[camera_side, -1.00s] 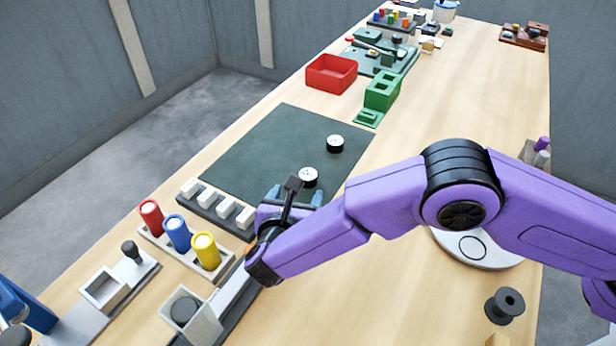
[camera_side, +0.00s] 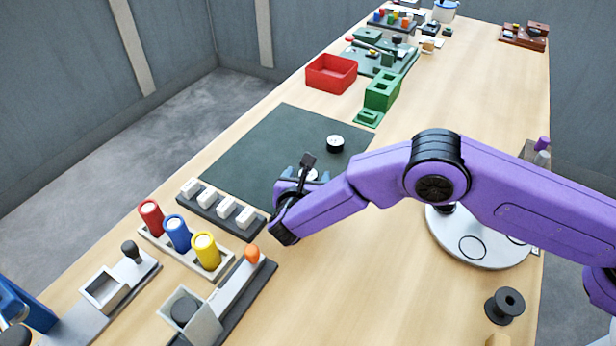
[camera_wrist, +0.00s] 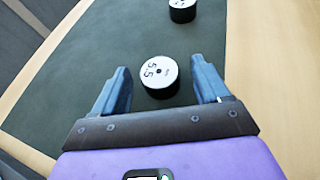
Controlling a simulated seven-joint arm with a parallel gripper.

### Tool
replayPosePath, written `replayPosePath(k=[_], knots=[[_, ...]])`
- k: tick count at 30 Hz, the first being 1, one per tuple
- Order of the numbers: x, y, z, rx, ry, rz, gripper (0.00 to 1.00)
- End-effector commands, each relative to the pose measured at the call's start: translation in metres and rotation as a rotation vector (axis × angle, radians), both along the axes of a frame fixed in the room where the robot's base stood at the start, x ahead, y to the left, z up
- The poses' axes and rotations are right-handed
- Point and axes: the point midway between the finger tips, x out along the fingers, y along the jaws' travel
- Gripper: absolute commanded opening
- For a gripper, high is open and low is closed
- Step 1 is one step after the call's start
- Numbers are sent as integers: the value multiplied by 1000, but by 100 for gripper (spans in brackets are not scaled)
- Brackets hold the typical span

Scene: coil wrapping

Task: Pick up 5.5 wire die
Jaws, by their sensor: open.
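The 5.5 wire die (camera_wrist: 160,74) is a short black cylinder with a white top marked 5.5, lying on the dark green mat (camera_wrist: 75,65). In the wrist view it sits between and just ahead of the two blue fingers of my gripper (camera_wrist: 164,88), which are spread wide and apart from it. In the side view my gripper (camera_side: 303,179) is over the mat's near right part and hides most of this die (camera_side: 312,174). A second, similar die (camera_wrist: 182,10) lies farther off on the mat; its label is not readable. It also shows in the side view (camera_side: 335,143).
A rack with white blocks (camera_side: 217,207) stands along the mat's near edge. Red, blue and yellow cylinders (camera_side: 178,233) and an orange-knobbed device (camera_side: 252,254) stand nearer. A red bin (camera_side: 331,73) and a green holder (camera_side: 382,92) stand beyond. The mat's left part is clear.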

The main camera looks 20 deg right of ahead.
Motion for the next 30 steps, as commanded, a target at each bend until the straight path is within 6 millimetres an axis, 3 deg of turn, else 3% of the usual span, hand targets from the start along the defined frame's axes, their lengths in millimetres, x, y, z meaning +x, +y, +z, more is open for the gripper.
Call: replayPosePath(k=[4,10,11,23,30], knots=[[0,0,0,0,0,0,71],[0,0,0,0,0,0,6],[0,0,0,0,0,0,4],[0,1,8,1,-3,0,4],[-3,-1,38,2,-3,1,4]])
